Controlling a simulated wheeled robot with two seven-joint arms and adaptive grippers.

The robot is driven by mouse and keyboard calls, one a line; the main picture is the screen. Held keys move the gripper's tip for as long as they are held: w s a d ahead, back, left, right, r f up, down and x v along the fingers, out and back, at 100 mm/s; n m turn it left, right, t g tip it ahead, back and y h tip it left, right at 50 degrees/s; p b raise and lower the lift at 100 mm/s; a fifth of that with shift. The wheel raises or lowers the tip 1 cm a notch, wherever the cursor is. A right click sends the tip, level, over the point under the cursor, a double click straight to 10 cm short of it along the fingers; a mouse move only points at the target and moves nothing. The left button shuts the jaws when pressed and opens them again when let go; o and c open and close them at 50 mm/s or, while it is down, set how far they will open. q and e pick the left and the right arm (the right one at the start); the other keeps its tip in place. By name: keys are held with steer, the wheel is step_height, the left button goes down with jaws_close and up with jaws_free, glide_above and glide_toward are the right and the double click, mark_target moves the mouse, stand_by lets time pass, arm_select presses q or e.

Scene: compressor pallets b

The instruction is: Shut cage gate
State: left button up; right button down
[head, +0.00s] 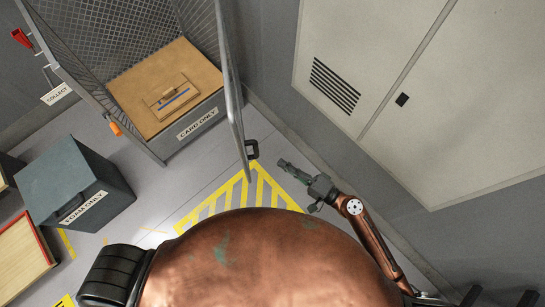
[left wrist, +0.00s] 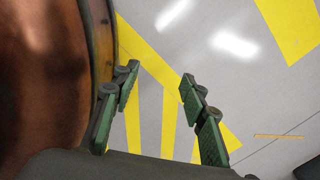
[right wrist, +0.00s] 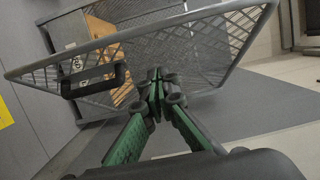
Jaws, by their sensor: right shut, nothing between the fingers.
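The cage gate (head: 231,90) stands swung open from the mesh cage (head: 56,62), seen nearly edge-on in the head view. Its dark handle (head: 252,150) is near the gate's lower end. My right gripper (head: 283,163) is to the right of the handle, apart from it. In the right wrist view the mesh gate (right wrist: 225,45) spans the upper part, with the handle (right wrist: 94,80) left of my right gripper (right wrist: 158,75); its fingers are shut and empty. My left gripper (left wrist: 158,75) shows only in the left wrist view, open and empty above the striped floor.
A grey FOAM ONLY bin (head: 70,185) stands at the left. Yellow floor stripes (head: 240,193) lie below the gate. A wall with pale panels (head: 370,60) is at the right.

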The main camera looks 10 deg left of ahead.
arm_select(q)
steer(key=shift+s+a+r+p, duration=0.15)
steer(key=shift+s+r+p, duration=0.1)
steer(key=shift+s+p, duration=0.35)
steer(key=shift+s+a+r+p, duration=0.1)
steer(key=shift+s+r+p, duration=0.15)
steer(key=shift+s+p, duration=0.3)
arm_select(e)
steer(key=s+a+x, duration=0.1)
steer(key=s+x, duration=0.1)
steer(key=x, duration=1)
steer(key=shift+s, duration=0.25)
steer(key=shift+f, duration=0.1)
steer(key=shift+a, duration=0.1)
